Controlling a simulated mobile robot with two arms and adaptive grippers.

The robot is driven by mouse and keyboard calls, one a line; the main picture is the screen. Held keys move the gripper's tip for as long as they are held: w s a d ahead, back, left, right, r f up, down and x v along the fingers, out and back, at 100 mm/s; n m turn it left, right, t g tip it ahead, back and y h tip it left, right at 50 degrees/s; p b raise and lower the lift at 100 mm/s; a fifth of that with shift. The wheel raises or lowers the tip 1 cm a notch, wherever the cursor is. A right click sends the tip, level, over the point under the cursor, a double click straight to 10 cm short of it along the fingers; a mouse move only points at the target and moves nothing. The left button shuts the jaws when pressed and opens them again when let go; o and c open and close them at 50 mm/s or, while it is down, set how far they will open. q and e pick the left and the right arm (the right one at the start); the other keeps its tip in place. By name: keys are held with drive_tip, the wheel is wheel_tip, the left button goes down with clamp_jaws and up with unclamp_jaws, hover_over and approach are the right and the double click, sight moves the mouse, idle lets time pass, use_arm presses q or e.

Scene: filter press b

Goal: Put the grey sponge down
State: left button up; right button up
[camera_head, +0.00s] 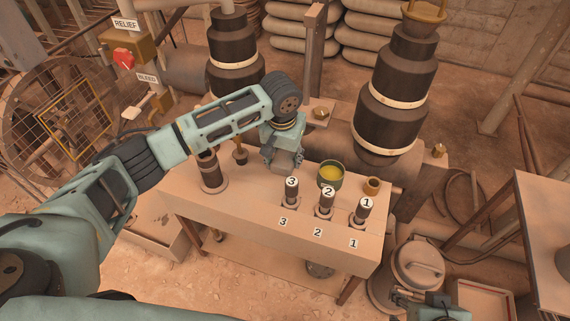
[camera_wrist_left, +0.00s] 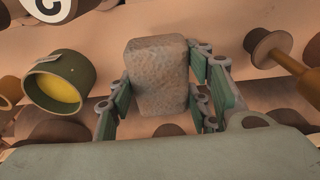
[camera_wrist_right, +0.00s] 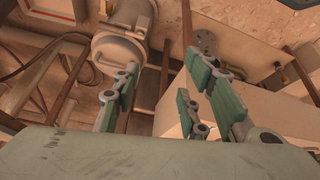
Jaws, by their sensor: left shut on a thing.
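The grey sponge (camera_wrist_left: 157,72) is a rough, blocky pad between the green finger pads of my left gripper (camera_wrist_left: 162,92). In the head view my left gripper (camera_head: 283,158) points down over the back part of the table (camera_head: 235,208), left of the green pot. The sponge (camera_head: 287,160) shows below the fingers there; I cannot tell whether it touches the table top. My right gripper (camera_wrist_right: 165,95) is open and empty, near a grey lidded vessel (camera_wrist_right: 122,50). In the head view it shows only partly at the bottom edge, right of the table.
A green pot (camera_head: 330,176) with yellow contents and a small brown cup (camera_head: 372,186) stand right of my left gripper. Numbered cylinders 3 (camera_head: 291,192), 2 (camera_head: 326,202) and 1 (camera_head: 362,210) stand in front. A dark cylinder (camera_head: 211,172) stands left. The table's front left is clear.

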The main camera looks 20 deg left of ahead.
use_arm(q)
wheel_tip(320, 180, down, 2)
drive_tip(key=shift+f, duration=0.2)
use_arm(e)
drive_tip(key=w, duration=0.1)
drive_tip(key=w+a+r+t, duration=0.1)
drive_tip(key=w, duration=0.1)
drive_tip(key=w+t, duration=0.1)
drive_tip(key=shift+w+a+r+y, duration=0.15)
drive_tip(key=shift+a+r+y, duration=0.05)
drive_tip(key=shift+r+y, duration=0.1)
use_arm(q)
drive_tip(key=o, duration=1)
drive_tip(key=shift+f, duration=0.1)
use_arm(e)
drive_tip(key=shift+s+d+f, duration=0.1)
drive_tip(key=shift+s+f, duration=0.05)
drive_tip(key=shift+s, duration=0.2)
